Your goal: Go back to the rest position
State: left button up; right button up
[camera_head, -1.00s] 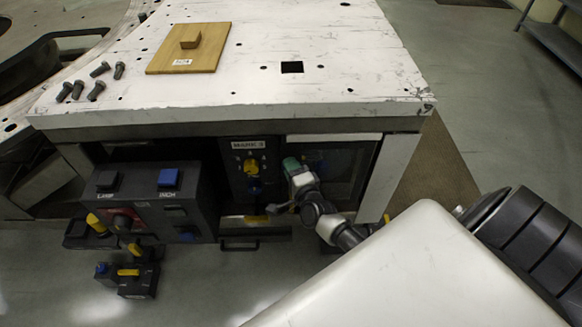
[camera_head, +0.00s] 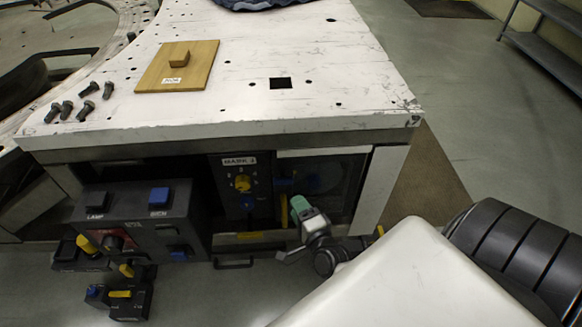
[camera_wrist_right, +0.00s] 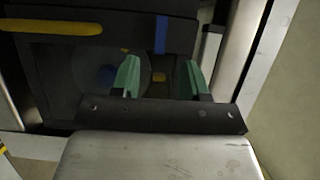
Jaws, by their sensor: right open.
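My right gripper (camera_head: 292,232) is in front of the dark recess under the white table top, to the right of the panel with the yellow knob (camera_head: 242,183). In the right wrist view its two green fingers (camera_wrist_right: 162,80) stand apart with nothing between them. A dark panel with a blue strip (camera_wrist_right: 161,35) and a yellow bar (camera_wrist_right: 60,27) is beyond the fingers. My left gripper is in neither view.
The white table top (camera_head: 330,60) holds a wooden board with a knob (camera_head: 195,72) and several dark bolts (camera_head: 60,112). A dark control box (camera_head: 130,222) with a blue button (camera_head: 159,197) stands at the left. Grey floor (camera_head: 450,80) is open at the right.

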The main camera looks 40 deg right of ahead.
jog(key=shift+s+a, duration=0.1)
jog(key=shift+s, duration=0.45)
jog(key=s+a+f+n+g+y, duration=0.1)
jog(key=s+a+f+n+g, duration=0.2)
jog(key=f, duration=0.4)
jog(key=s+f+n+g+y+p, duration=0.1)
jog(key=s+f+n+g, duration=0.1)
jog(key=s+f+n, duration=0.45)
jog(key=s+a+f+n+g+y, duration=0.1)
jog(key=s+a+f+n+g, duration=0.15)
jog(key=f, duration=0.55)
jog(key=s+f+n+g, duration=0.4)
jog(key=s+f+n, duration=0.1)
jog(key=s, duration=0.6)
jog(key=s+a+f+n+g+p, duration=0.1)
jog(key=s+f+n+g, duration=0.4)
jog(key=s, duration=0.6)
notch_tip(320, 180, down, 2)
jog(key=shift+a+f, duration=0.1)
jog(key=shift+a, duration=0.1)
